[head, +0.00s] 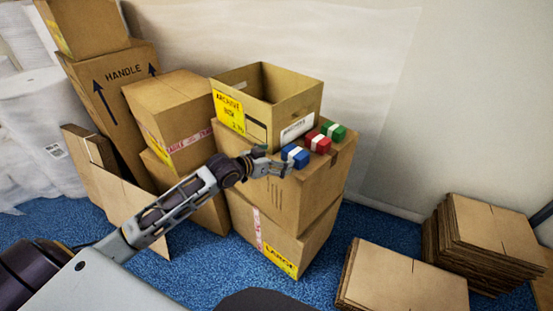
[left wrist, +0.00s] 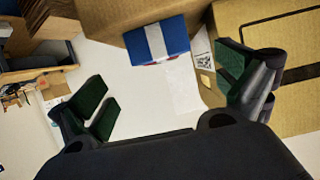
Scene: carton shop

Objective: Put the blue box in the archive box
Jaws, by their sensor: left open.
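The blue box (head: 295,156) has a white band and sits on top of a stacked carton, near its front edge. The archive box (head: 290,112) is an open-topped cardboard box with a yellow label, standing on the same carton just behind the blue box. My left gripper (head: 274,163) is open and empty, just left of the blue box. In the left wrist view the blue box (left wrist: 177,36) lies beyond the open fingers (left wrist: 167,88), not between them. My right gripper is not in view.
A red box (head: 317,142) and a green box (head: 334,131) stand in a row behind the blue one. Taller cartons (head: 172,105) stand to the left. Flat cardboard stacks (head: 490,228) lie on the blue floor at right.

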